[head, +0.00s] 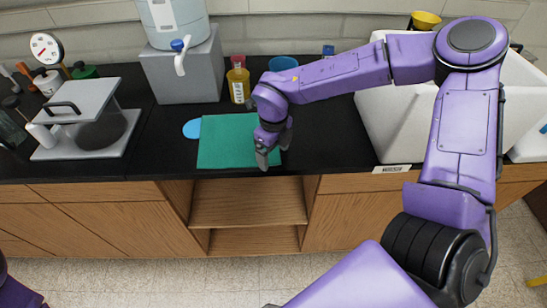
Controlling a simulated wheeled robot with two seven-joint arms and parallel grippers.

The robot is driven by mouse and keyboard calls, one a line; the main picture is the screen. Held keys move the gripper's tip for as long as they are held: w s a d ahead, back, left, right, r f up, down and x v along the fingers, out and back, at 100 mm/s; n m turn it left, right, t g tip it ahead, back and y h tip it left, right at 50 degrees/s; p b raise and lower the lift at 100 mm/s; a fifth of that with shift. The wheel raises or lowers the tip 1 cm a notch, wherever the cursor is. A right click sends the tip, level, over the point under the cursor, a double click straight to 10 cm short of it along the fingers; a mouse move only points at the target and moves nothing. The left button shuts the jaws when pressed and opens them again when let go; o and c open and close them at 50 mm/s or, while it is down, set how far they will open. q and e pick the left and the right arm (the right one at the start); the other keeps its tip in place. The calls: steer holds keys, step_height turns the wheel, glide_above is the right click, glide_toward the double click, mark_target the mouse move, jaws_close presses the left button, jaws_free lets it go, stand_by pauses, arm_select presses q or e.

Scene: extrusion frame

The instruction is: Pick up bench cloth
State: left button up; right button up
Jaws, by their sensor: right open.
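A flat teal-green cloth (222,143), which looks like the bench cloth, lies on the black bench top near its front edge. My right gripper (270,158) points down at the cloth's right side and covers part of it. Its fingers are open and nothing shows between them. I cannot tell whether the fingertips touch the cloth. Only a small purple part of my left arm shows at the lower left edge; the left gripper is out of view.
A blue disc (192,128) lies left of the cloth. Behind stand a yellow bottle (238,84), a blue bowl (283,63) and a grey block (183,75) under a water container (172,20). A white sink (385,120) stands right, a lidded device (85,117) left.

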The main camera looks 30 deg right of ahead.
steer(key=shift+w+f, duration=0.15)
steer(key=shift+w, duration=0.1)
steer(key=c, duration=0.3)
steer(key=shift+s, duration=0.15)
steer(key=c, duration=0.8)
jaws_close()
step_height(320, 180, up, 12)
steer(key=p, duration=0.7)
